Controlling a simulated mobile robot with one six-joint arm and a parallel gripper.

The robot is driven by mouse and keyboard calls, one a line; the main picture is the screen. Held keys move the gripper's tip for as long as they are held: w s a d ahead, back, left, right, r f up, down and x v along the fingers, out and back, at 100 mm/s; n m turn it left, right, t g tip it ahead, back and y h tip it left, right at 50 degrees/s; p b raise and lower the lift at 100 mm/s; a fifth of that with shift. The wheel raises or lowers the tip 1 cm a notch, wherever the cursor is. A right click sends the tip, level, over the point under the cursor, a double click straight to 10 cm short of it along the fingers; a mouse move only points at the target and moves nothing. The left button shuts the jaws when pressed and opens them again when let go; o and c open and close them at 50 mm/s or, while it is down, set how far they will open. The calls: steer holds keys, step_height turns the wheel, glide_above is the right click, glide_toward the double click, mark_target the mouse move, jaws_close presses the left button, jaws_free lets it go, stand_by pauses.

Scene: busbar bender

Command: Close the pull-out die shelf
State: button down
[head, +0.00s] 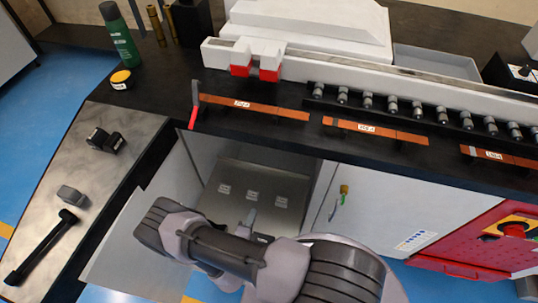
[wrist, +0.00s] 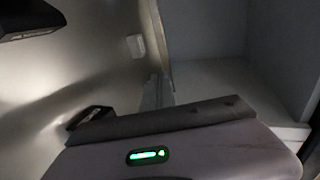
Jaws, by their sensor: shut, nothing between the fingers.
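The die shelf (head: 235,175) is a grey metal plate in the open cabinet bay under the bench, with three small pale labels on it. Its front part is hidden behind my arm, so how far it stands out is hard to tell. My gripper (head: 250,218) is low in front of the shelf, mostly hidden by my wrist; a narrow grey tip shows near the labels. In the wrist view my gripper (wrist: 165,120) is shut and empty, close to a brushed metal surface (wrist: 60,70) with dark blocks. Whether it touches the shelf cannot be told.
A grey door panel (head: 140,245) stands open left of the bay. The white door (head: 355,215) right of it is closed. Copper bars (head: 255,107) lie on the black bench.

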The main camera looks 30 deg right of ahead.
mark_target(275, 169)
steer(key=shift+s+d+f, duration=0.25)
steer(key=shift+s+d, duration=0.35)
steer(key=shift+d, duration=0.15)
steer(key=shift+f+t+b, duration=0.3)
steer(key=shift+b, duration=0.05)
steer(key=shift+w+d+f, duration=0.1)
steer(key=shift+w+d, duration=0.1)
steer(key=shift+d, duration=0.05)
steer(key=b+x, duration=0.3)
steer(key=x, duration=0.4)
steer(key=b+x, duration=0.3)
steer(key=x, duration=0.4)
steer(key=r+b+x, duration=0.1)
steer(key=b+x, duration=0.3)
steer(key=x, duration=0.4)
steer(key=shift+s+d, duration=0.1)
steer(key=shift+d, duration=0.15)
steer(key=shift+w+d+r, duration=0.1)
steer(key=shift+w+d, duration=0.25)
